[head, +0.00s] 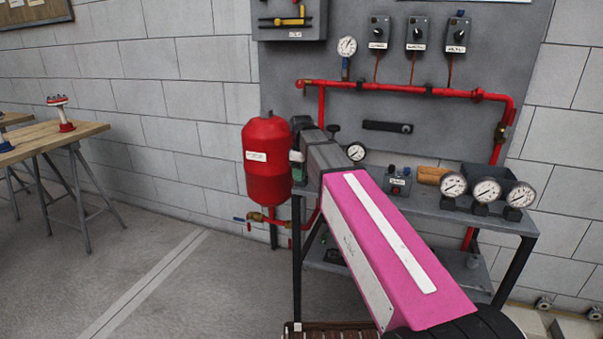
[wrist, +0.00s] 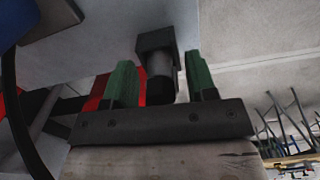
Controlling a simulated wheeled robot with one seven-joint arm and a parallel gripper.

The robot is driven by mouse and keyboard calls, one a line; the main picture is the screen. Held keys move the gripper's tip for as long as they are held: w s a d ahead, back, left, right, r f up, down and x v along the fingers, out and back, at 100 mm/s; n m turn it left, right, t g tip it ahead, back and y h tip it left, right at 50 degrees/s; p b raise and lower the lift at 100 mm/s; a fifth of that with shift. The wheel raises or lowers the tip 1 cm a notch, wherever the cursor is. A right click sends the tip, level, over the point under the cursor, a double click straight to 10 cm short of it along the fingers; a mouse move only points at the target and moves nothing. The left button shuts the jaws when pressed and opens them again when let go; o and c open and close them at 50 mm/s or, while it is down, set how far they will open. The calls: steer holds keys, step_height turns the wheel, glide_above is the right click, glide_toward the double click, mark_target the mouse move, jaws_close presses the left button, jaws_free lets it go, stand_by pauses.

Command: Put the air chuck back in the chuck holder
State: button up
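My gripper (head: 297,160) is at the end of my arm beside the red tank (head: 268,165), mostly hidden behind my arm in the head view. In the wrist view its two green fingers (wrist: 160,66) stand apart. A dark square block with a short black cylinder (wrist: 158,68) shows between them, with a visible gap on each side. I cannot tell whether this is the air chuck or its holder, or how deep it sits between the fingers. Neither the air chuck nor the chuck holder can be clearly identified in the head view.
A grey bench (head: 465,219) stands against the wall panel, with several gauges and a brown block (head: 432,175) on it. Red pipe (head: 405,89) runs across the panel above. A wooden table (head: 35,137) is at left. The floor (head: 190,270) between is clear.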

step_height(320, 180, up, 12)
steer(key=shift+r, duration=0.15)
stand_by(0.7)
